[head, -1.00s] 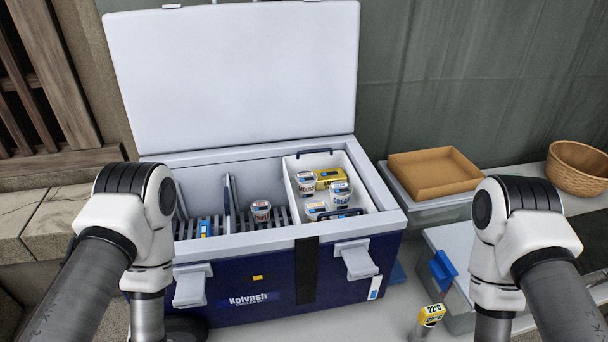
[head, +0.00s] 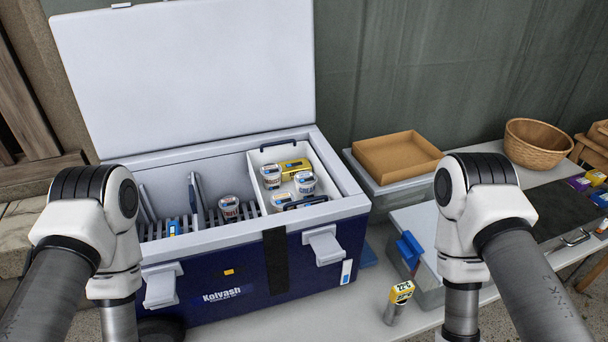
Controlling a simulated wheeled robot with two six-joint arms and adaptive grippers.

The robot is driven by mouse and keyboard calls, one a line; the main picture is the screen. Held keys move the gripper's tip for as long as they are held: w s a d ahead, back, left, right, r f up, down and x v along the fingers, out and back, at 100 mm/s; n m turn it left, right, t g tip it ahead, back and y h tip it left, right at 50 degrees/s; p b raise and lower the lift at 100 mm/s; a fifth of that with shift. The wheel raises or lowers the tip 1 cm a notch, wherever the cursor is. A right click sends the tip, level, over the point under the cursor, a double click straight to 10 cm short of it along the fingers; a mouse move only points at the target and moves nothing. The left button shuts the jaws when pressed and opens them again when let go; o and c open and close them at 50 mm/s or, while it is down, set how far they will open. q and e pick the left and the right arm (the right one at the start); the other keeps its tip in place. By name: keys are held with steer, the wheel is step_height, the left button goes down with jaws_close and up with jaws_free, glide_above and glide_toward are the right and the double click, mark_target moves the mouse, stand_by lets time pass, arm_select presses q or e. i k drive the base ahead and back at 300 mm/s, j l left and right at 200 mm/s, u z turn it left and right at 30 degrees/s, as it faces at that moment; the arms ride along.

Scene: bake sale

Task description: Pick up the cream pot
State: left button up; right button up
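A small white pot with a blue label (head: 305,182), which looks like the cream pot, stands in the white lift-in tray (head: 335,188) at the right side of the open cool box (head: 250,262). Its lettering is too small to read now. Beside it in the tray are another pot (head: 271,176), a yellow pack (head: 294,165) and a pot near the front handle (head: 282,200). Both my arms reach down at the picture's sides, but neither gripper shows, as both are below the frame.
A single pot (head: 229,208) stands on the slatted rack outside the tray. The cool box lid (head: 190,75) stands open behind. To the right are a cardboard tray (head: 396,157), a clear bin with a blue latch (head: 428,290), a yellow-topped thermometer (head: 398,300) and a wicker basket (head: 538,145).

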mark_target(305, 181)
steer(key=l+u, duration=0.35)
steer(key=l, duration=0.15)
steer(key=l+u, duration=0.35)
steer(key=k+l+u, duration=0.3)
steer(key=l, duration=0.2)
steer(key=l+u, duration=0.35)
steer(key=l, duration=0.15)
steer(key=k+j, duration=0.05)
